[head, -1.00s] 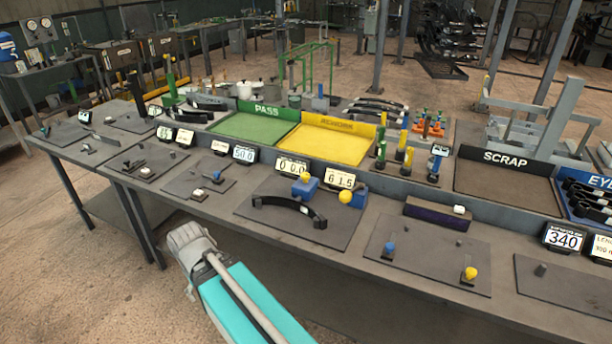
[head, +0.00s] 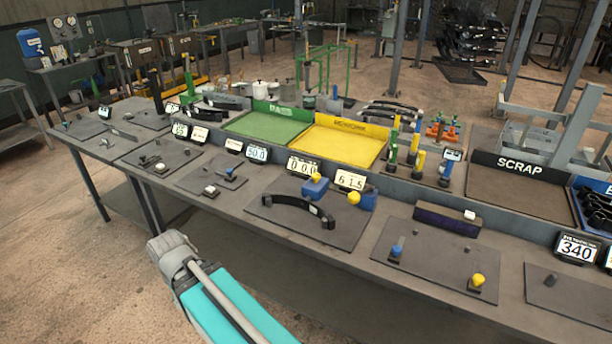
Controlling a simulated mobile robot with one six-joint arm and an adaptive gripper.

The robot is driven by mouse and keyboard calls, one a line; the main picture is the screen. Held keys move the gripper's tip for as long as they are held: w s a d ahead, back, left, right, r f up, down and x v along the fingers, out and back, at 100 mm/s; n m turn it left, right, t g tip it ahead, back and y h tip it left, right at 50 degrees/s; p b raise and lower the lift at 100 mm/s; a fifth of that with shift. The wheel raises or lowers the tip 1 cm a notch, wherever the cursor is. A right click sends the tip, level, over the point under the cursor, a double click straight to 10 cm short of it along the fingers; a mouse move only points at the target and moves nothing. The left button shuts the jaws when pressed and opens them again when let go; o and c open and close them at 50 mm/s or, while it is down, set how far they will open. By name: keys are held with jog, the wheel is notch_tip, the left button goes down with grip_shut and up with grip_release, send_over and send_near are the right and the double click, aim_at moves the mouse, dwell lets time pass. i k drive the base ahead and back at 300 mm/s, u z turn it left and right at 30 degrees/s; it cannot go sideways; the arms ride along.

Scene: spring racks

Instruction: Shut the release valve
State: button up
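I cannot pick out a release valve for certain; the parts are small at this distance. A panel with round gauges (head: 64,27) stands at the far left back, beside a blue container (head: 32,43). Small dark knobs may sit below the gauges, but I cannot tell whether any is a valve or how it is set. My teal arm with its grey end joint reaches up from the bottom, in front of the long bench. The fingers of my gripper do not show.
The long grey bench (head: 190,205) runs across the view, with a green tray (head: 268,127), a yellow tray (head: 340,146), a scrap tray (head: 515,190) and several mats with knobs. Bare floor (head: 60,245) lies open at the left. A side table (head: 22,108) stands at the left edge.

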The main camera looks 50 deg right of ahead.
aim_at(316, 176)
jog(key=u, duration=0.5)
jog(key=k, duration=0.95)
jog(key=z, duration=0.8)
jog(key=i, duration=1)
jog(key=u, duration=0.05)
